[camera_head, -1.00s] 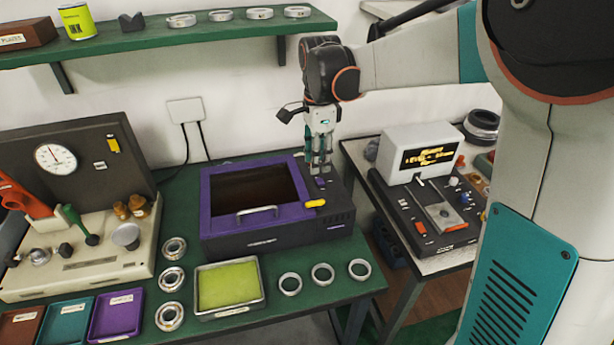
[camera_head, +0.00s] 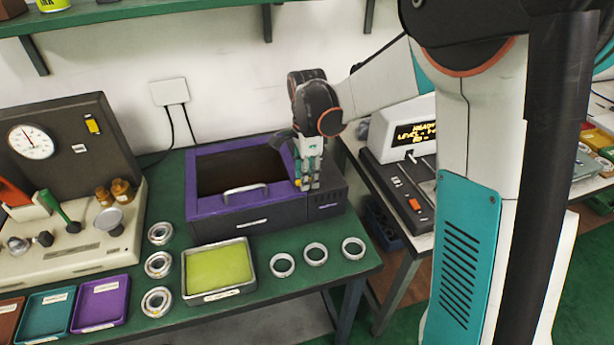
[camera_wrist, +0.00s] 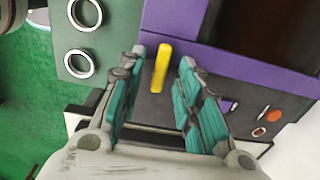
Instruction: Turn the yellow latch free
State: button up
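The yellow latch (camera_wrist: 160,67) is a short bar on the dark body beside the purple rim (camera_wrist: 250,58) of the box, in the wrist view. My gripper (camera_wrist: 162,64) is open, with its two teal fingers on either side of the latch and a gap showing on both sides. In the head view my gripper (camera_head: 308,186) points down at the front right corner of the purple-rimmed box (camera_head: 206,207) and hides most of the latch. I cannot tell whether the fingertips touch the dark surface.
A handle (camera_head: 246,191) stands on the box's front. A tray with a yellow-green pad (camera_head: 219,266) and several metal rings (camera_head: 315,254) lie in front on the green bench. A gauge panel (camera_head: 62,150) stands left; a display device (camera_head: 400,135) stands right on another table.

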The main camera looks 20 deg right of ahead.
jog(key=shift+c, duration=0.6)
grip_shut()
